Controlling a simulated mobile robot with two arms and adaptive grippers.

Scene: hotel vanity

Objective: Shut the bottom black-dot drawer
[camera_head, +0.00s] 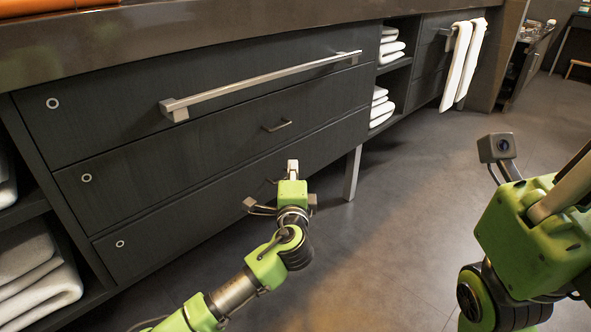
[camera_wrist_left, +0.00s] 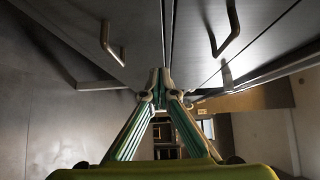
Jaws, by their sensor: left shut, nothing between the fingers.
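The vanity has a stack of dark drawers, each with a small ringed dot at its left end. The bottom drawer (camera_head: 190,226) has its dot (camera_head: 120,244) in plain view in the head view. Its front looks nearly flush with the ones above; I cannot tell whether a small gap is left. My left gripper (camera_head: 293,168) is shut and empty, in front of the bottom drawer's right part and hiding some of it. In the left wrist view its closed fingertips (camera_wrist_left: 160,76) are close to the dark fronts; contact is unclear. My right gripper (camera_head: 560,200) is at the right edge, its fingertips not clear.
The middle drawer (camera_head: 165,165) has a small handle (camera_head: 278,126). The top drawer (camera_head: 110,115) has a long bar handle (camera_head: 265,84). White towels (camera_head: 40,275) lie on open shelves at the left. A cabinet leg (camera_head: 352,172) stands right of the drawers. The floor (camera_head: 400,240) is clear.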

